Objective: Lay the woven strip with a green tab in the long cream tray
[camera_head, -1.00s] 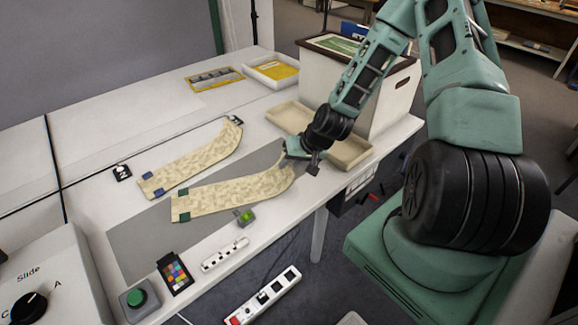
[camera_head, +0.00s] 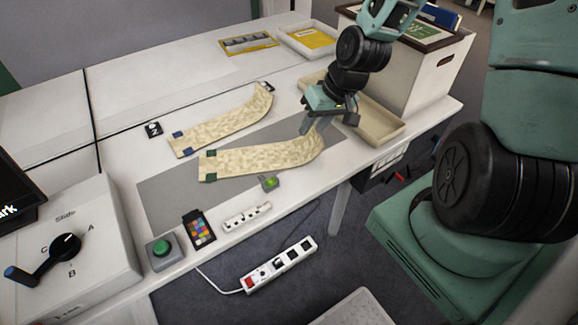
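The woven strip with green tabs (camera_head: 262,158) lies on a grey mat (camera_head: 165,195), its green-tabbed end flat at the left. Its right end curves upward to my gripper (camera_head: 329,124). My gripper's fingers look spread apart, with the raised strip end between or just beside them; I cannot tell whether they touch it. The long cream tray (camera_head: 385,131) lies behind and to the right of my gripper, which hides its middle. The visible part of the tray looks empty.
A similar strip with blue tabs (camera_head: 220,125) lies behind. A large white box (camera_head: 425,80) stands behind the tray.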

